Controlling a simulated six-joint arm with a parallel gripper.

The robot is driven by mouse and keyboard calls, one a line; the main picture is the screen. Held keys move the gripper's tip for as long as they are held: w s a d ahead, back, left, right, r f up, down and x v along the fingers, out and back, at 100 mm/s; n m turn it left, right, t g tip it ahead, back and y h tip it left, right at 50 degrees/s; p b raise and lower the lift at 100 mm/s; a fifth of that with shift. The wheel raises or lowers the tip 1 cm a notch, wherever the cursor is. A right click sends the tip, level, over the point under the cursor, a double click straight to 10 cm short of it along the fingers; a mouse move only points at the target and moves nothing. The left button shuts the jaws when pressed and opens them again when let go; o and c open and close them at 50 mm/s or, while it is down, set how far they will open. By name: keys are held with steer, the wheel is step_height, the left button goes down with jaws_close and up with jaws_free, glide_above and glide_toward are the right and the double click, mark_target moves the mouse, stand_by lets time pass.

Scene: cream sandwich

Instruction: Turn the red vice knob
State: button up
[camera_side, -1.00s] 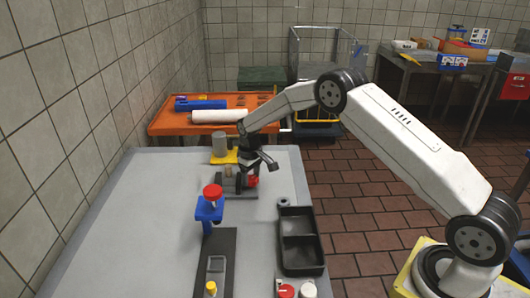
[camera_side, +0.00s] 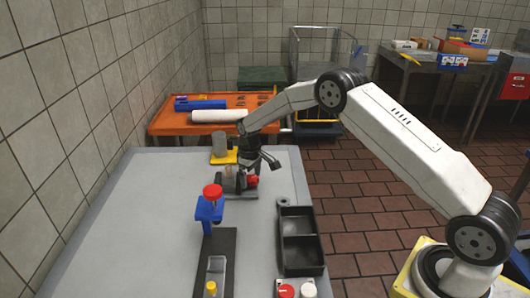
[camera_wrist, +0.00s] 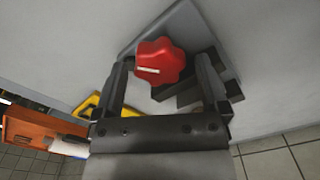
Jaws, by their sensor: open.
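The red vice knob (camera_wrist: 160,62) is a lobed knob with a pale line on its face. In the wrist view it shows between and just beyond the fingers of my gripper (camera_wrist: 172,80), which are open on either side of it. I cannot tell whether a finger touches it. In the side view the knob (camera_side: 252,181) sits at the right end of the grey vice (camera_side: 232,184), under my gripper (camera_side: 262,166). The vice's base plate (camera_wrist: 140,14) shows behind the knob. Part of the vice is hidden by my gripper.
A blue stand with a red top (camera_side: 211,205) stands in front of the vice. A black two-part tray (camera_side: 299,254) lies at the table's right edge. A yellow-based fixture with a grey cylinder (camera_side: 220,145) stands behind the vice. The left of the table (camera_side: 130,220) is clear.

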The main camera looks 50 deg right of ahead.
mark_target(251, 178)
steer(key=n, duration=0.3)
steer(key=shift+n, duration=0.4)
step_height(251, 178, up, 8)
steer(key=shift+r, duration=0.1)
steer(key=s+a+r+m+t, duration=0.1)
steer(key=s+a+m, duration=0.1)
steer(key=s, duration=1.2)
steer(key=s+a+r+m+t, duration=0.1)
steer(key=s+a+r+m, duration=0.1)
steer(key=s, duration=1.2)
steer(key=shift+a+r+m+t, duration=0.3)
steer(key=shift+a+m, duration=0.5)
steer(key=shift+a, duration=0.45)
steer(key=shift+w, duration=0.1)
